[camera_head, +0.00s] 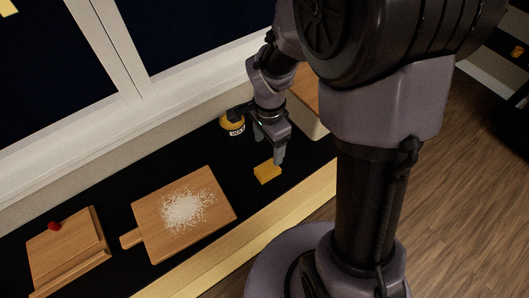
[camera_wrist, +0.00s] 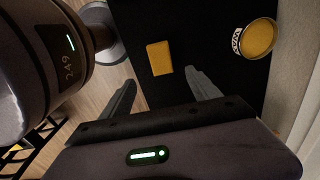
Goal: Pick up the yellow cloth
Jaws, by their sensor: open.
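The yellow cloth (camera_head: 267,172) is a small, folded, rectangular pad lying flat on the black countertop near its front edge. In the wrist view the yellow cloth (camera_wrist: 160,57) lies beyond the fingertips, between their lines of reach. My gripper (camera_head: 279,157) is above and just behind the cloth in the head view, pointing down. In the wrist view my gripper (camera_wrist: 160,78) has its two fingers spread wide with nothing between them. The cloth appears apart from the fingers.
A round yellow container with dark lettering (camera_head: 232,123) stands behind the gripper. A cutting board (camera_head: 222,194) with white grains lies left of the cloth. Further left is a wooden board (camera_head: 74,262) with a small red item (camera_head: 54,226). Black counter is bare around the cloth.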

